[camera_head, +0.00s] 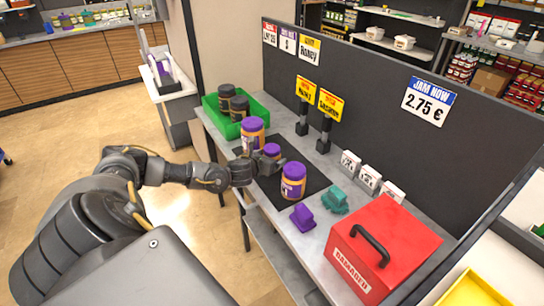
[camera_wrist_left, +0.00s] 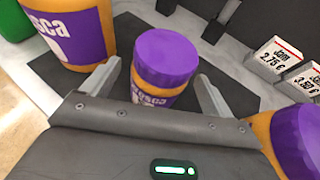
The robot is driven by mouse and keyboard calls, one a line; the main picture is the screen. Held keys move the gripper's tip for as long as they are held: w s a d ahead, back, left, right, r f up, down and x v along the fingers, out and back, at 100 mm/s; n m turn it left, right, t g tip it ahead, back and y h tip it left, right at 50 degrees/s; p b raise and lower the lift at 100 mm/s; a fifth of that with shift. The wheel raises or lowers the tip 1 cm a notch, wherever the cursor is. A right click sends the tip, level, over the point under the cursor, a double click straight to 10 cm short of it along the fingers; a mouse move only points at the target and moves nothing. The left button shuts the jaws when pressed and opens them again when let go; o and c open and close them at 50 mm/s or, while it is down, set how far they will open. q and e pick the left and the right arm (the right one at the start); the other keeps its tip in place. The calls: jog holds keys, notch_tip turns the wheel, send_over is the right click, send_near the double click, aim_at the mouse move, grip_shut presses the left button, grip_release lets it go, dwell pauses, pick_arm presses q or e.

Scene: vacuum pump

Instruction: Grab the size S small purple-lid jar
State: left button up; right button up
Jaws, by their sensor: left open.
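The small purple-lid jar (camera_head: 272,149) stands upright on the dark mat, between two larger purple-lid jars. In the left wrist view the small jar (camera_wrist_left: 164,70) is in the middle, with its round purple lid and part of its label showing. My left gripper (camera_head: 267,164) is open beside it at jar height. In the left wrist view the fingers of my left gripper (camera_wrist_left: 157,92) lie on either side of the jar, with gaps showing. The jar's lower part is hidden by the gripper body. My right gripper is not in view.
A larger purple-lid jar (camera_head: 252,138) stands behind and another (camera_head: 293,185) stands in front, both close to the gripper. A green crate (camera_head: 262,104) holds dark jars. A red box (camera_head: 385,245), a purple item (camera_head: 302,217) and a teal item (camera_head: 335,200) occupy the near table.

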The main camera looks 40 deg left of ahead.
pick_arm(q)
jog(key=shift+x, duration=1.05)
jog(key=shift+a, duration=0.1)
jog(key=c, duration=1.3)
notch_tip(320, 180, up, 10)
jog(key=shift+r+b, duration=0.1)
jog(key=shift+b, duration=0.6)
